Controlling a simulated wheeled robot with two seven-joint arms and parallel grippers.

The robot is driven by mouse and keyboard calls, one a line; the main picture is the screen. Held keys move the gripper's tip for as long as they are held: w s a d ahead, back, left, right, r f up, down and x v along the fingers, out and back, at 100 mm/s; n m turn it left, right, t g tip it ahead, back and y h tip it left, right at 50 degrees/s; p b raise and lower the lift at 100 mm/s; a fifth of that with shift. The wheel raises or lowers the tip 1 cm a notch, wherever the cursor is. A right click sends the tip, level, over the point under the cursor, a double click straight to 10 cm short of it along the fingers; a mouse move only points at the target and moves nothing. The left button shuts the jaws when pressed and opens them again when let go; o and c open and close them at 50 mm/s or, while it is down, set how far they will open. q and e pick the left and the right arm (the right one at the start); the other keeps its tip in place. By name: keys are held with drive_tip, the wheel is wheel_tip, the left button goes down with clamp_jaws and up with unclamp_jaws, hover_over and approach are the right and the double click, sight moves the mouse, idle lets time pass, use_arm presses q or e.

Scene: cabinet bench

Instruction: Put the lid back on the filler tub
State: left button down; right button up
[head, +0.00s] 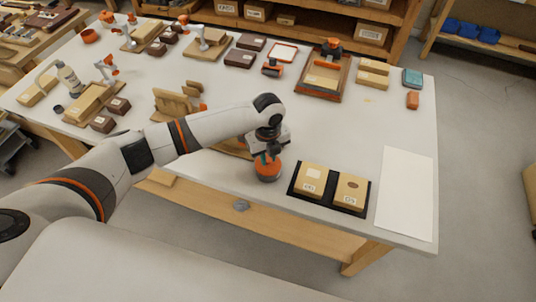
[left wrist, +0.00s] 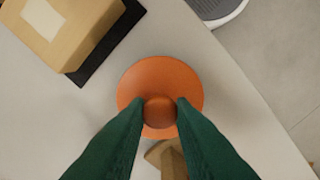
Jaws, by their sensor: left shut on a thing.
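My left gripper (head: 267,156) is over the front part of the bench, left of the black tray. In the left wrist view its green fingers (left wrist: 160,112) are shut on the round knob of an orange lid (left wrist: 160,75), one finger on each side. The orange piece also shows below the gripper in the head view (head: 267,172). Whether a filler tub is under the lid, or whether the lid is resting or held up, I cannot tell. My right gripper is not in view.
A black tray (head: 291,189) with two labelled tan blocks stands to the right, and a white sheet (head: 405,193) lies beyond it. A wooden piece (head: 178,104) is behind my left arm. An orange bowl (head: 89,36) is at the far left. The bench front edge is close.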

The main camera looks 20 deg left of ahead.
use_arm(q)
drive_tip(key=shift+p, duration=0.3)
idle(0.7)
drive_tip(key=shift+f+p, duration=0.15)
drive_tip(key=shift+p, duration=0.3)
idle(0.6)
idle(0.4)
drive_tip(key=c, duration=0.7)
unclamp_jaws()
drive_tip(key=shift+r+p, duration=3.5)
